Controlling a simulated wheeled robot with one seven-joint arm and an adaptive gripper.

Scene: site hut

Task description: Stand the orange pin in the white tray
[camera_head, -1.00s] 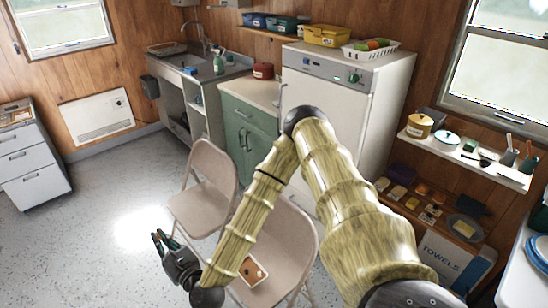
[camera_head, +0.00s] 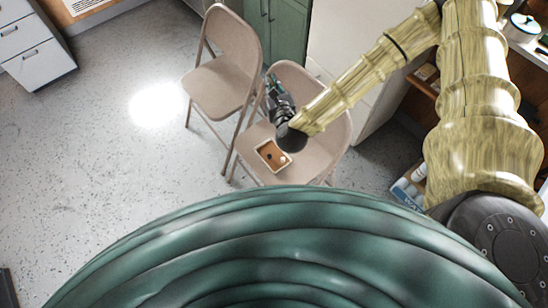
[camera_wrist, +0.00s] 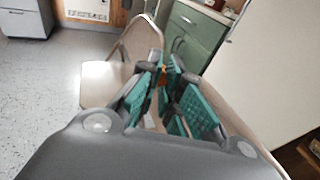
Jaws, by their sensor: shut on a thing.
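The white tray (camera_head: 263,161) lies on the seat of the nearer folding chair; its inside looks brown, with a dark spot and a small pale spot. My gripper (camera_head: 273,84) is over that chair, beyond the tray and near the backrest, pointing away from it. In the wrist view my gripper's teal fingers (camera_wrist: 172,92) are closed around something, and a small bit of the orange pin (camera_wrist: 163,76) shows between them. Most of the pin is hidden by the fingers, so its tilt cannot be told.
The nearer folding chair (camera_head: 318,112) stands before a white fridge (camera_head: 345,45). A second folding chair (camera_head: 223,68) is to its left, with a green cabinet (camera_head: 284,27) behind. Open speckled floor (camera_head: 110,150) lies to the left. My own green body fills the bottom.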

